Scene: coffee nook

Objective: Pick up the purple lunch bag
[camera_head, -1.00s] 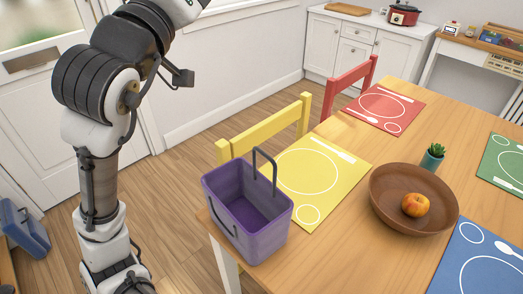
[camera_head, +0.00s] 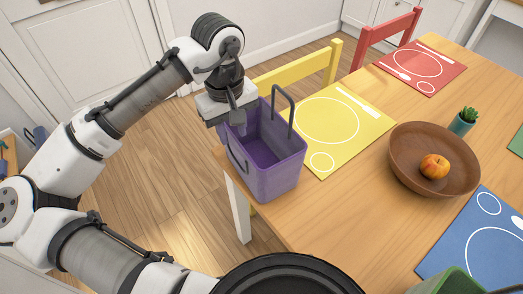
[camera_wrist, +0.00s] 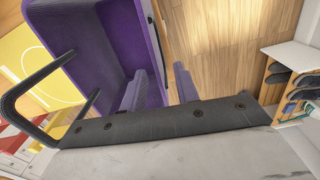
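The purple lunch bag (camera_head: 280,170) stands upright and open-topped on the near left corner of the table, with a dark handle raised over it. It fills the upper left of the wrist view (camera_wrist: 75,40), where I see into it. My gripper (camera_head: 237,120) is at the bag's left rim, pointing down. In the wrist view its two fingers (camera_wrist: 160,85) are apart; the left one is over the bag's inside and the right one is over the floor outside. The bag's wall lies between them. Whether either finger touches it, I cannot tell.
The table holds a yellow mat (camera_head: 335,125), a red mat (camera_head: 420,68), a blue mat (camera_head: 480,245), a brown bowl (camera_head: 400,165) with a fruit, and a small potted plant (camera_head: 464,121). A yellow chair (camera_head: 300,70) and a red chair (camera_head: 390,38) stand behind the table.

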